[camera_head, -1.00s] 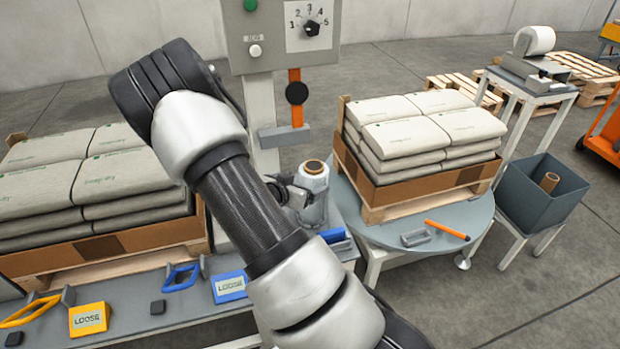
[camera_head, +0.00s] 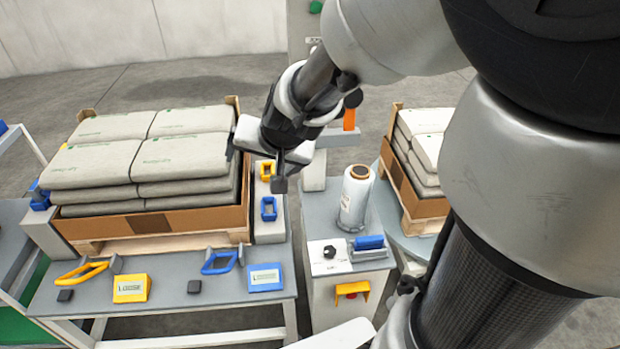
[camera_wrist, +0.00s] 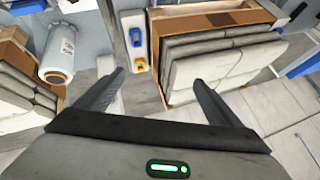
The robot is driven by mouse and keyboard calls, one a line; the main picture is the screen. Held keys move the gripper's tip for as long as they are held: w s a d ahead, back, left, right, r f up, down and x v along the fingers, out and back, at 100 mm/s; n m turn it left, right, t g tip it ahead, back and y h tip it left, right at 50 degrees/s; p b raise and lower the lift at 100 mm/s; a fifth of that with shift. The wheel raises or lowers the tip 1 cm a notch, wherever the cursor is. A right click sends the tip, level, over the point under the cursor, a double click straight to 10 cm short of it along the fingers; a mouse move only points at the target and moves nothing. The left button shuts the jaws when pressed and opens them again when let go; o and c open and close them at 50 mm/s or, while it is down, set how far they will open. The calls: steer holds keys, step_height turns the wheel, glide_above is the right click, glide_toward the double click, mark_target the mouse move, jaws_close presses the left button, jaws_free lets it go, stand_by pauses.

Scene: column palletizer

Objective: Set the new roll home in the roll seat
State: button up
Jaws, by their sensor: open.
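A roll (camera_head: 355,196) in pale wrap, with a brown core at its top end, stands upright on the grey stand right of centre in the head view. Its base and any seat under it cannot be made out. It also shows at the upper left of the wrist view (camera_wrist: 58,52). My gripper (camera_head: 279,181) hangs left of the roll and clear of it, near the right edge of the left bag stack. In the wrist view its two fingers (camera_wrist: 158,80) are spread with nothing between them.
A left pallet of stacked bags (camera_head: 150,160) and a right one (camera_head: 420,140) flank the stand. Blue (camera_head: 269,209) and yellow (camera_head: 266,171) handles sit below my gripper. A panel with a black knob (camera_head: 329,252) and a blue-handled part (camera_head: 369,243) lie in front of the roll.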

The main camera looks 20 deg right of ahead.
steer(key=s+d+r+n+g, duration=0.1)
steer(key=s+r, duration=0.3)
steer(key=s, duration=0.6)
steer(key=s+d+r+n+g+h, duration=0.1)
steer(key=s+r+n, duration=0.2)
steer(key=s, duration=0.7)
steer(key=shift+r+n, duration=0.4)
steer(key=shift+n, duration=0.2)
steer(key=shift+d, duration=0.1)
